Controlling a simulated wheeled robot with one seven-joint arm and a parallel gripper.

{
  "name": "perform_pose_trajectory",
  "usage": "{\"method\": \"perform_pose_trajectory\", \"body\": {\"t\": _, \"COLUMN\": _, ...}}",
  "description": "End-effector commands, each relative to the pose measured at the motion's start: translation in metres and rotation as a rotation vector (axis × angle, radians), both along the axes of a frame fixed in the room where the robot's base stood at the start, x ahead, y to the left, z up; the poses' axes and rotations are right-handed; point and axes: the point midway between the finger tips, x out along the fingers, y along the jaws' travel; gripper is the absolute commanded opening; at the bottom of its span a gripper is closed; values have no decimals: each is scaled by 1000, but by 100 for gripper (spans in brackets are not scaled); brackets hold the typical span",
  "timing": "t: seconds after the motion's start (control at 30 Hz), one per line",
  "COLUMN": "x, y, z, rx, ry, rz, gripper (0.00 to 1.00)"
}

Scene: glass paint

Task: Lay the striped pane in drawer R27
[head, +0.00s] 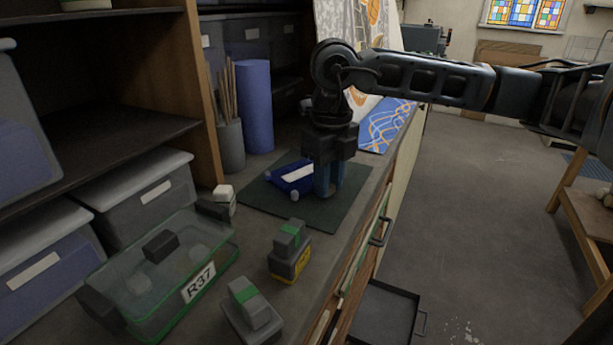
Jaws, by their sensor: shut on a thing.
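My gripper (328,182) points down over a dark green mat (258,192) on the bench, with its fingers low, close to the mat. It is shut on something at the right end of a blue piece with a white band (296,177). The blue piece may be the striped pane; the fingers hide its right end, and I cannot tell whether it touches the mat. A dark open drawer or tray (385,308) with a handle juts out low at the bench front. No R27 label is readable.
A clear green-rimmed box labelled R37 (198,283) and small grey-and-green blocks (290,250) stand nearer on the bench. A blue roll (255,105) and a patterned blue sheet (387,124) are behind. Lidded boxes (140,197) fill the left shelf.

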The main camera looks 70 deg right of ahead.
Motion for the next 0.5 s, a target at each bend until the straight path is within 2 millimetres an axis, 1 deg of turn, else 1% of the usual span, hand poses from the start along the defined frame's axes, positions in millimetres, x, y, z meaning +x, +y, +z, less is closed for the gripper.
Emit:
{"method": "perform_pose_trajectory", "body": {"t": 0.03, "x": 0, "y": 0, "z": 0, "rx": 0, "ry": 0, "rz": 0, "gripper": 14}}
{"method": "perform_pose_trajectory", "body": {"t": 0.2, "x": 0, "y": 0, "z": 0, "rx": 0, "ry": 0, "rz": 0, "gripper": 0}}
{"method": "perform_pose_trajectory", "body": {"t": 0.5, "x": 0, "y": 0, "z": 0, "rx": 0, "ry": 0, "rz": 0, "gripper": 0}}
